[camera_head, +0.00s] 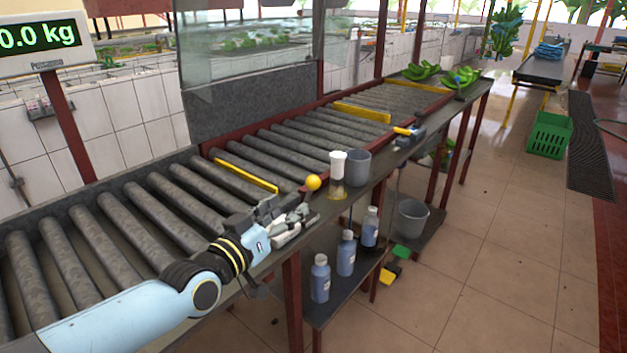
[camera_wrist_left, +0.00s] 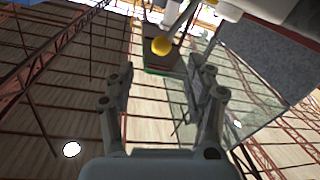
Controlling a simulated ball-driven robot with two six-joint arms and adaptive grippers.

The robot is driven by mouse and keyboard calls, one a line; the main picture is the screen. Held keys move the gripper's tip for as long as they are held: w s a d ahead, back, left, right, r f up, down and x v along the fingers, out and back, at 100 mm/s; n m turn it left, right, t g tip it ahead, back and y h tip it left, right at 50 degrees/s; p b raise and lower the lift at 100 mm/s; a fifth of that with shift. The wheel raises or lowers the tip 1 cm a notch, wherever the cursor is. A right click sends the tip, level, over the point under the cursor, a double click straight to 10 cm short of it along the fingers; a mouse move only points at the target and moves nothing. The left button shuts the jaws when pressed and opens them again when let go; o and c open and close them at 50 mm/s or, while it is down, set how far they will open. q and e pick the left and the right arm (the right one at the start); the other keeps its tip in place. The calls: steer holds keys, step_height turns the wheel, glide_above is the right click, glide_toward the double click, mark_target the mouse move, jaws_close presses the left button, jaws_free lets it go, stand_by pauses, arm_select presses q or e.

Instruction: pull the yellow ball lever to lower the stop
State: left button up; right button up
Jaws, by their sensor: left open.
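The yellow ball (camera_head: 313,183) of the lever stands at the near edge of the roller conveyor. In the left wrist view the yellow ball (camera_wrist_left: 161,46) is ahead of the fingers, on the end of a grey rod (camera_wrist_left: 178,22). My left gripper (camera_head: 297,222) is open and empty just left of and below the ball in the head view. In the left wrist view its two fingers (camera_wrist_left: 160,95) are spread apart, with the ball beyond their tips. A yellow stop bar (camera_head: 245,174) lies across the rollers. My right gripper is not in view.
A white-topped jar (camera_head: 338,172) and a grey cup (camera_head: 357,167) stand just right of the ball. Bottles (camera_head: 346,253) stand on the shelf below. More yellow bars (camera_head: 362,112) and banana bunches (camera_head: 421,71) are farther along the conveyor.

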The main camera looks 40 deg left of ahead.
mark_target(309, 186)
arm_select(q)
steer(key=w+b, duration=0.1)
steer(key=w, duration=0.2)
steer(key=w+b, duration=0.1)
steer(key=w, duration=0.3)
steer(key=w+a+b, duration=0.1)
steer(key=w, duration=0.3)
steer(key=shift+r, duration=0.25)
steer(key=shift+c, duration=0.3)
jaws_close()
steer(key=shift+f, duration=0.1)
